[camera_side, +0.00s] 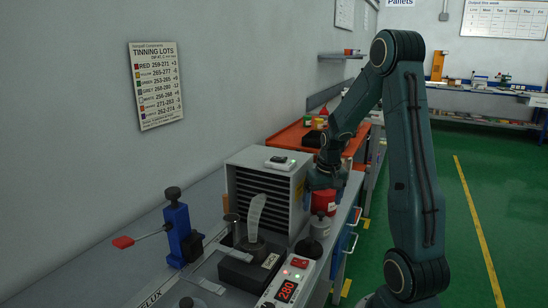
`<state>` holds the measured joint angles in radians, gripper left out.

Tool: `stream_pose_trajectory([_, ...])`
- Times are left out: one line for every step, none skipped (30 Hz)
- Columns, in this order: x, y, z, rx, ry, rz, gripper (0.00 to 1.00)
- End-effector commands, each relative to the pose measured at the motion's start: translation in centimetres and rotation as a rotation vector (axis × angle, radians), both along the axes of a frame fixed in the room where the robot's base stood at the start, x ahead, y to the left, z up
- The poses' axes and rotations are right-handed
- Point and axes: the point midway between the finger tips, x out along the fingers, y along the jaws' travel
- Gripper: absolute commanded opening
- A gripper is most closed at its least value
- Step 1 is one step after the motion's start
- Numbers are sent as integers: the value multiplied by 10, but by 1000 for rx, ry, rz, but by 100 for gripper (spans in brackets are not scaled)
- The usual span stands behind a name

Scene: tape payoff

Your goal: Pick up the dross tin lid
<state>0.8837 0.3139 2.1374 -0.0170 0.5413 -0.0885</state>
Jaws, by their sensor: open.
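I cannot make out the dross tin lid for certain. A small grey round container with a knob-like top (320,226) stands right of the grey slatted box, and a dark rounded piece (308,247) sits just in front of it. A red can (324,204) stands behind them, partly hidden under my gripper. My gripper (322,184) hangs above the red can, beside the slatted box's right side. It is open, and I see nothing in it. Its fingers are small and dark here.
The grey slatted box (240,205) stands close left of my gripper. A black block with a pale upright strip (256,217) and a unit reading 280 (286,291) are in front. A blue clamp with a red handle (178,232) is at left. An orange-topped bench (290,137) lies behind.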

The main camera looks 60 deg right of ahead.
Motion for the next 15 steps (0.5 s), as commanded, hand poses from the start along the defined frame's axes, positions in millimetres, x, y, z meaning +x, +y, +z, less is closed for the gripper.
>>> stream_pose_trajectory([0,0,0,0,0,0,88])
stream_pose_trajectory([0,0,0,0,0,0,88])
stream_pose_trajectory([0,0,0,0,0,0,88])
stream_pose_trajectory([0,0,-1,0,0,0,88])
stream_pose_trajectory([0,0,-1,0,0,0,88])
stream_pose_trajectory([0,0,-2,0,0,0,88])
stream_pose_trajectory([0,0,-4,0,0,0,88])
stream_pose_trajectory([0,0,-5,0,0,0,88])
stream_pose_trajectory([0,0,-8,1,1,0,88])
stream_pose_trajectory([0,0,-11,1,1,0,88])
stream_pose_trajectory([0,0,-14,2,2,0,88])
stream_pose_trajectory([0,0,-18,2,2,0,88])
stream_pose_trajectory([0,-1,-21,3,3,0,88])
stream_pose_trajectory([0,-1,-25,3,3,0,88])
stream_pose_trajectory([0,-1,-29,3,3,0,88])
